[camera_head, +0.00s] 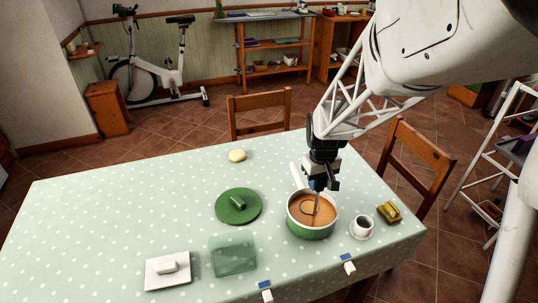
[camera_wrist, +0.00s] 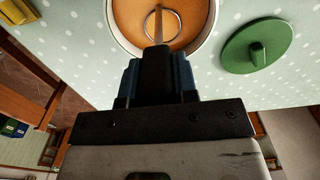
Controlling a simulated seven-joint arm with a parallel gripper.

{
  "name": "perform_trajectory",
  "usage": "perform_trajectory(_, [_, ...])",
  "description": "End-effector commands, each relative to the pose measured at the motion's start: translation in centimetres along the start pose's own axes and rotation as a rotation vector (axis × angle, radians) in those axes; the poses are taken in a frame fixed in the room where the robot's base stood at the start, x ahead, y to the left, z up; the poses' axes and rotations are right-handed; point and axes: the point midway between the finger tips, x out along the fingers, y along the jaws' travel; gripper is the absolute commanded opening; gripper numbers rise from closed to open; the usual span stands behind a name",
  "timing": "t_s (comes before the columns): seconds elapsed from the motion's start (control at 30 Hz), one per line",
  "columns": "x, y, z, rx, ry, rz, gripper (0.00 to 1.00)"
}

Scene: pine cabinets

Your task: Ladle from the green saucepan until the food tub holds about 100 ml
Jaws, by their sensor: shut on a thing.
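The green saucepan (camera_head: 309,229) stands near the right end of the table, with orange-brown liquid (camera_head: 323,213) inside. It also shows at the top of the wrist view (camera_wrist: 112,32). My gripper (camera_head: 318,184) is above the pan and shut on the ladle. The ladle's handle (camera_head: 316,201) goes down into the pan. Its round bowl rim (camera_wrist: 164,24) shows at the liquid's surface in the wrist view; how full it is I cannot tell. The food tub (camera_head: 233,256), a see-through greenish box, stands left of the pan near the front. I see no clear contents in it.
A green lid (camera_head: 238,206) lies left of the pan. A white lidded dish (camera_head: 167,269) is at front left. A cup on a saucer (camera_head: 362,226) and a yellow item (camera_head: 389,211) stand close right of the pan. A yellow round thing (camera_head: 237,155) lies at the back.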

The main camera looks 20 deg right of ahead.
Motion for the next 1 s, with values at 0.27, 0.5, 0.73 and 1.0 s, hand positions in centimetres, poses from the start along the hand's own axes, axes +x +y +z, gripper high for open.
perform_trajectory(0.27, [0.0, 0.0, 0.0, 0.000, 0.000, 0.000, 0.00])
perform_trajectory(0.5, [-0.7, 0.0, 0.0, 0.000, 0.001, 0.000, 0.00])
perform_trajectory(0.73, [-2.0, 0.0, 0.0, 0.000, 0.000, 0.000, 0.00])
perform_trajectory(1.0, [-3.5, 0.0, 0.0, 0.000, 0.001, 0.000, 0.00])
